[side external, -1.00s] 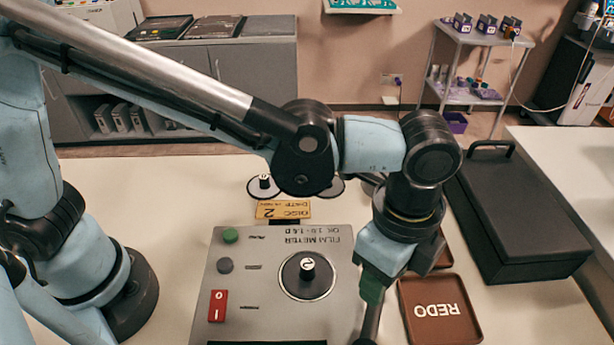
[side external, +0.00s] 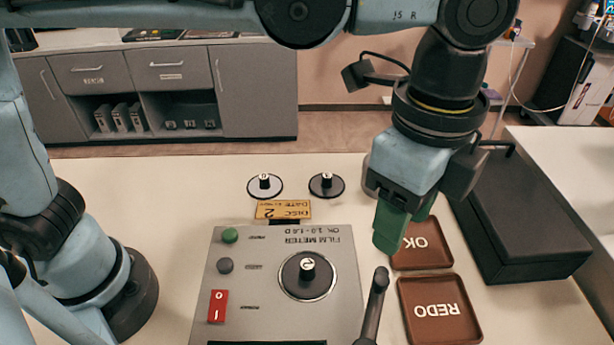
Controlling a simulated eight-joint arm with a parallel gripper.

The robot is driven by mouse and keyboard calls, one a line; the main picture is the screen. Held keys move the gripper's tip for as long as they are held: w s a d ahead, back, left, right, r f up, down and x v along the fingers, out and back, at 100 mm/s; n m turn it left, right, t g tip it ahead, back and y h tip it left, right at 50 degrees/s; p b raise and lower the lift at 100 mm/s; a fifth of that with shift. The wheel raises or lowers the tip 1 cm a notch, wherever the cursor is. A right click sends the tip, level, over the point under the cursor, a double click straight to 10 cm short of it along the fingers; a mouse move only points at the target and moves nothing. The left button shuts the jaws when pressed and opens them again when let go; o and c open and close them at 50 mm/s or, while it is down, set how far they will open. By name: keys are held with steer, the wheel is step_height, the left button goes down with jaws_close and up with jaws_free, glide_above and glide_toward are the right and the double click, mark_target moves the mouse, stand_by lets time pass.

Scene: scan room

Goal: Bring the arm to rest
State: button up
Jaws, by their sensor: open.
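My gripper (side external: 404,228), with green fingers, hangs above the table at the right of the film meter. It is open and nothing shows between its fingers. The fingers stand in front of part of the OK tray. The grey film meter (side external: 240,318) lies at the front centre, with a disc marked 2 (side external: 307,276) on its round seat. The brown OK tray (side external: 440,259) and the brown REDO tray (side external: 441,335) lie to the right of the meter. No disc shows in the visible parts of either tray.
Two discs, one white-rimmed (side external: 265,187) and one dark (side external: 326,186), stand behind the yellow disc sign (side external: 283,209). A dark handle (side external: 375,305) rises at the meter's right edge. A black case (side external: 510,215) lies at the right. The table's left middle is clear.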

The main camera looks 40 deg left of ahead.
steer(key=shift+r, duration=0.45)
steer(key=w+a+f+n+t+h, duration=0.1)
steer(key=w+a+n+t, duration=0.1)
steer(key=a+n, duration=0.5)
steer(key=w+a+f+n+t, duration=0.1)
steer(key=w+a+n, duration=0.1)
steer(key=a, duration=0.8)
steer(key=s+a+f+n+t, duration=0.1)
steer(key=a+f+n, duration=0.1)
steer(key=a+n, duration=0.1)
steer(key=a+f+n+t, duration=0.1)
steer(key=a+f+n, duration=0.1)
steer(key=a, duration=0.4)
steer(key=s+a+f+n+t+y, duration=0.1)
steer(key=a+f+n+t, duration=0.1)
steer(key=a+n, duration=0.2)
steer(key=shift+s+a, duration=0.35)
steer(key=shift+a, duration=0.3)
